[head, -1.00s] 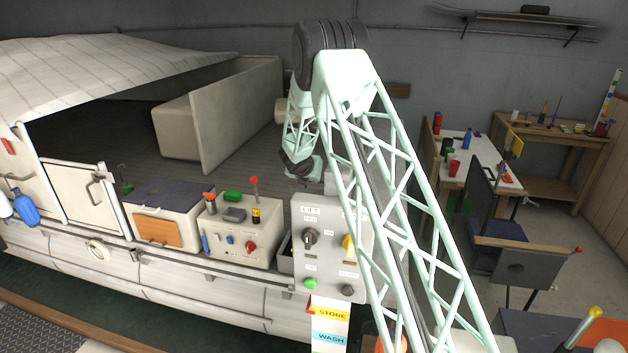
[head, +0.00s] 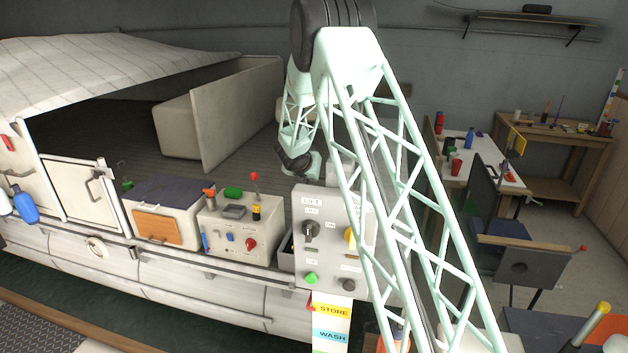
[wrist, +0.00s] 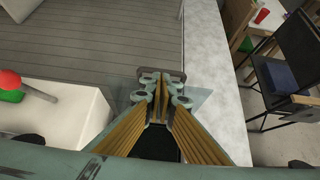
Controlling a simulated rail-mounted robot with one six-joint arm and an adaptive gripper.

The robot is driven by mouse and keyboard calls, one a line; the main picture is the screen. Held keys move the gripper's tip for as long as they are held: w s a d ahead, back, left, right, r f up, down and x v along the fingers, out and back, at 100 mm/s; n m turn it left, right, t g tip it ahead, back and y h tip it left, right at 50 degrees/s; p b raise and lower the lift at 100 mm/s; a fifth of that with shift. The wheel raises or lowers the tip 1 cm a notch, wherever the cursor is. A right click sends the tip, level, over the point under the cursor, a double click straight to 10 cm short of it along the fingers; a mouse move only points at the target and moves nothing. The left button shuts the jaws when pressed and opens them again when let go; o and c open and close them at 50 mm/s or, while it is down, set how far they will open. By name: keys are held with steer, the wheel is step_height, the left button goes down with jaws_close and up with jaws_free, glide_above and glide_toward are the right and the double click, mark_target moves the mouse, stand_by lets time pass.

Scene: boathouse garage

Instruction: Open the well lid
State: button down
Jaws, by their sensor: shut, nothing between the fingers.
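My gripper (wrist: 160,88) is shut and empty in the wrist view, pointing down over the boat's right side. Just beyond its fingertips lies a short grey-brown bar (wrist: 176,74). A pale greenish, see-through-looking plate (wrist: 198,101) shows beside and under the fingers. I cannot tell if this bar and plate are the well lid and its handle, or if the fingers touch them. In the head view my gripper is hidden behind the control panel and arm. A white box with a dark, closed top (head: 172,190) stands at the boat's near side.
A grey control panel (head: 325,262) with knobs and buttons stands in front of my arm. A console (head: 235,235) with small objects is to its left. A chair (wrist: 270,75) and workbenches (head: 560,148) stand at right.

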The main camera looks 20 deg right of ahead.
steer(key=s+a+r, duration=0.2)
steer(key=s+r, duration=0.1)
steer(key=r, duration=0.5)
steer(key=shift+s+a+r, duration=0.4)
stand_by(0.5)
